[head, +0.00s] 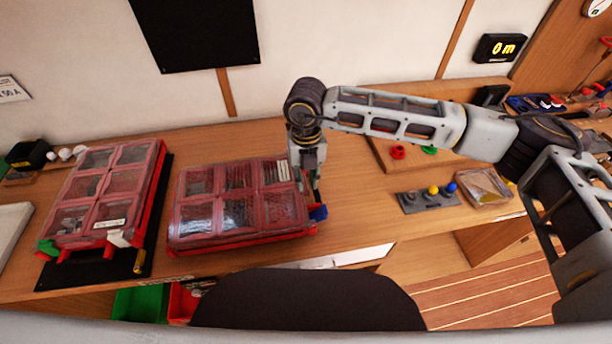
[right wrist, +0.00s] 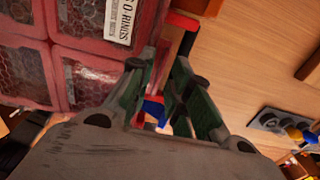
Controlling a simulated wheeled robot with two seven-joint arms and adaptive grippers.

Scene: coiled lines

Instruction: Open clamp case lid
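Two red cases with clear, divided lids lie on the bench, both lids down. The left case (head: 104,190) has a green latch (head: 47,246) and a white latch (head: 118,239) at its front; its label is too small to read. The middle case (head: 238,207) has a blue latch (head: 318,212) at its front right; the right wrist view shows its label (right wrist: 118,20) reading O-RINGS. My right gripper (head: 312,190) points down at this case's right edge. In the right wrist view its fingers are apart, with the blue latch (right wrist: 154,108) showing between them. My left gripper is not in view.
A black mat (head: 62,276) lies under the left case. To the right are a grey panel with coloured knobs (head: 428,199) and a clear-lidded box (head: 485,187). Green (head: 139,304) and red bins sit below the front edge. Bare bench lies right of the middle case.

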